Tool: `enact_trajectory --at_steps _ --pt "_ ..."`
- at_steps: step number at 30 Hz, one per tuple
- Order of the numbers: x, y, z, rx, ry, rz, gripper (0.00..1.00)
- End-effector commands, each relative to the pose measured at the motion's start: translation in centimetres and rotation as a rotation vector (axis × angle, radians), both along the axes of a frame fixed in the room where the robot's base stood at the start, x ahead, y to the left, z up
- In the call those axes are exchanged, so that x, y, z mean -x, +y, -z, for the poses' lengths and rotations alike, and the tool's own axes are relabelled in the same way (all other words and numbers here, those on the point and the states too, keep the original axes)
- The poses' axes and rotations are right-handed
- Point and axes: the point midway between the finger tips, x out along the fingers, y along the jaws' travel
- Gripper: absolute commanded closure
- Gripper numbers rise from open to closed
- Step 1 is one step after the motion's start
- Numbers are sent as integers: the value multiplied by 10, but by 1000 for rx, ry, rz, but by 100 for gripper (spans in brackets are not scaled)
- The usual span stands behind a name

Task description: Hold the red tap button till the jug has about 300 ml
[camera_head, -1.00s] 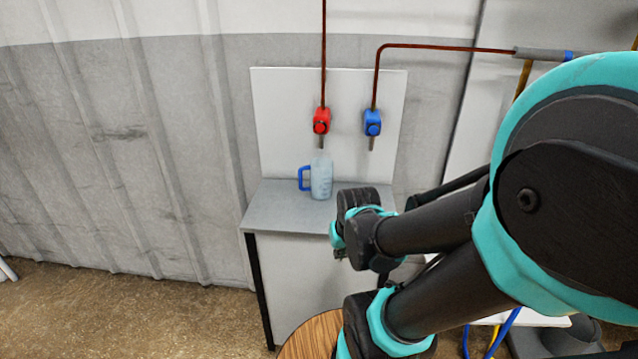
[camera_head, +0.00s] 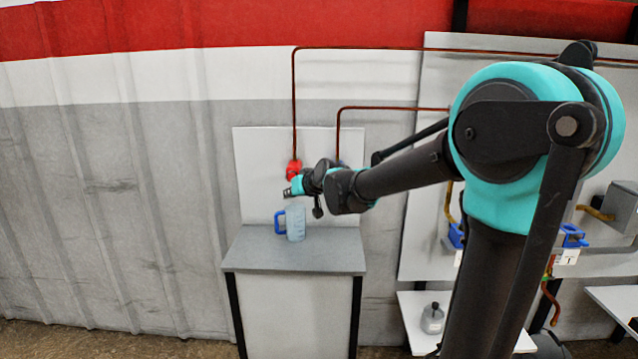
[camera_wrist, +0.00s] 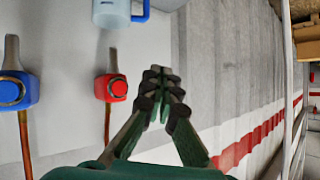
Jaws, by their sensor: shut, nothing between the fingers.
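The red tap (camera_head: 293,170) is on the white back panel, partly beside my gripper. Its round red button (camera_wrist: 119,88) shows clearly in the wrist view, left of my fingers. The jug (camera_head: 296,223), clear with a blue handle, stands upright on the grey counter below the red tap. In the wrist view the jug (camera_wrist: 112,12) is cut off at the top edge; its water level cannot be read. My gripper (camera_head: 290,192) is in front of the panel near the red tap, and in the wrist view its fingertips (camera_wrist: 163,74) are together, empty, apart from the button.
The blue tap (camera_wrist: 15,90) is left of the red one in the wrist view; my arm mostly hides it in the head view. The grey counter (camera_head: 335,250) is clear right of the jug. A white shelf with a small container (camera_head: 432,320) stands at right.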

Motion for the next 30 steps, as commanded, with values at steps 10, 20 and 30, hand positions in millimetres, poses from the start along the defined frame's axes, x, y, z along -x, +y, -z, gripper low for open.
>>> enact_trajectory --at_steps 10,20,30 --pt "-9 15 -11 -18 -24 -10 100" --pt "-20 13 -11 -18 -23 -9 100" --pt "-64 12 -10 -17 -22 -8 100"
